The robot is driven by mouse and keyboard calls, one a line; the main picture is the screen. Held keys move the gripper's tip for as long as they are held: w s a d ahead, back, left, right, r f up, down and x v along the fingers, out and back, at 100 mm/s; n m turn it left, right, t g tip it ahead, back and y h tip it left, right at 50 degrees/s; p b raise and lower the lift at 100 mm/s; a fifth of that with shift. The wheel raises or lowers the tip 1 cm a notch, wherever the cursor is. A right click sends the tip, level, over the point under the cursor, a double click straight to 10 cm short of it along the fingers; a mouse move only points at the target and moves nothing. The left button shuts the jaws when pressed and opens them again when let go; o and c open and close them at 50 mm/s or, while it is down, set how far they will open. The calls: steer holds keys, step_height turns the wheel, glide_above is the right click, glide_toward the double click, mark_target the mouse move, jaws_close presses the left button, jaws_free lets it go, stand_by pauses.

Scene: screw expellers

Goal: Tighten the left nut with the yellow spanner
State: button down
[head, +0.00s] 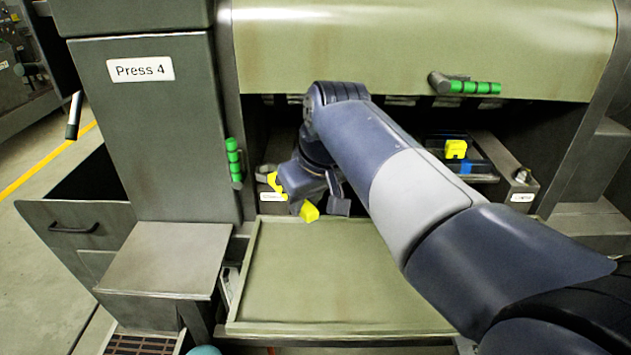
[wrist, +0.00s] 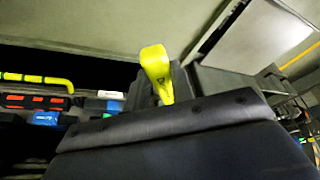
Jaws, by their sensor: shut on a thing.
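The yellow spanner (head: 309,213) is held in my gripper (head: 316,196), which is shut on it, in front of the left side of the press opening. Yellow also shows at the gripper's left side (head: 276,183). The spanner's yellow end stands up beyond the gripper body in the wrist view (wrist: 156,70). The left nut is not clearly visible; a grey fitting (head: 266,169) and a white label (head: 273,197) are beside the spanner. I cannot tell whether the spanner is around the nut or only near it. On the right, a nut-like fitting (head: 521,176) shows above another label.
A flat green tray (head: 310,275) lies below the opening and is empty. A yellow and blue object (head: 456,150) sits inside at right. Green handles (head: 474,87) (head: 234,160) stick out from the cover and left panel. An open grey drawer (head: 75,226) juts out left.

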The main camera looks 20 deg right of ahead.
steer(key=shift+w+d+r, duration=0.1)
steer(key=shift+w+r, duration=0.15)
steer(key=w+d+f, duration=0.2)
steer(key=w, duration=0.4)
stand_by(0.6)
steer(key=shift+f+b, duration=0.7)
steer(key=shift+f, duration=0.65)
stand_by(1.9)
steer(key=shift+a, duration=0.15)
